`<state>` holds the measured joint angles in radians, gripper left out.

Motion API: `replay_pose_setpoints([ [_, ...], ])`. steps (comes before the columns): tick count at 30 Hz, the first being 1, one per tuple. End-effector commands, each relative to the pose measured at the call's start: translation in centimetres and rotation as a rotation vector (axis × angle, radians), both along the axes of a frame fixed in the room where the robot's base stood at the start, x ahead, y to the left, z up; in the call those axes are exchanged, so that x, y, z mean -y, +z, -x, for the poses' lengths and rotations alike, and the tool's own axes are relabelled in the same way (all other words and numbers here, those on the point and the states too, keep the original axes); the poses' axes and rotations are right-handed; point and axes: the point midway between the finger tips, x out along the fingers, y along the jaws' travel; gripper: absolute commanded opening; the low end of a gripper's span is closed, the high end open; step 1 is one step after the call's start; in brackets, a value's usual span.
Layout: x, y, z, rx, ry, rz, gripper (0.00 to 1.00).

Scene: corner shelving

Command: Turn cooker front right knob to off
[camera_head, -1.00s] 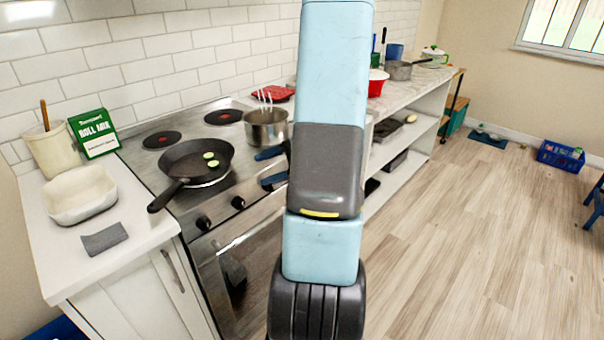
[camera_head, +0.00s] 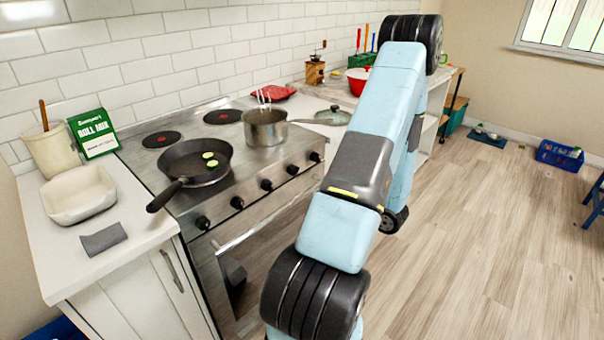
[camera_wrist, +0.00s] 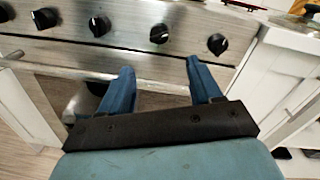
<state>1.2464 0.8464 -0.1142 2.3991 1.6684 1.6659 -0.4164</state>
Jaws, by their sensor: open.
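The steel cooker (camera_head: 240,160) has a row of several black knobs along its front panel. The rightmost knob (camera_head: 315,156) is near the cooker's right end; the wrist view also shows this knob (camera_wrist: 217,44), its ridge looking tilted. The knob to its left (camera_wrist: 159,33) lies ahead of the gap between my fingers. My gripper (camera_wrist: 160,67) is open and empty, its blue fingers pointing at the panel. The rightmost knob lies beyond and to the right of the right fingertip, apart from it. My gripper is hidden in the head view.
A frying pan (camera_head: 195,165) and a saucepan (camera_head: 265,128) stand on the hob. A white cabinet (camera_wrist: 275,70) adjoins on the right. The floor in front is clear.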

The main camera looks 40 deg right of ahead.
Motion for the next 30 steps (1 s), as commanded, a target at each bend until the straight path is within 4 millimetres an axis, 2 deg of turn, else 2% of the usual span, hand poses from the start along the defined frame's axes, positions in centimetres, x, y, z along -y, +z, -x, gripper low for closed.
replay_pose_setpoints([
  [12, -1.2, 0.1, -7.3, 0.002, 0.006, 0.001, 0.64],
  [18, -1.6, 0.1, -10.2, 0.002, 0.005, 0.001, 0.64],
  [24, -1.8, 0.1, -11.9, 0.000, 0.003, 0.000, 0.64],
  [30, -1.8, 0.1, -12.3, 0.001, 0.001, 0.000, 0.64],
])
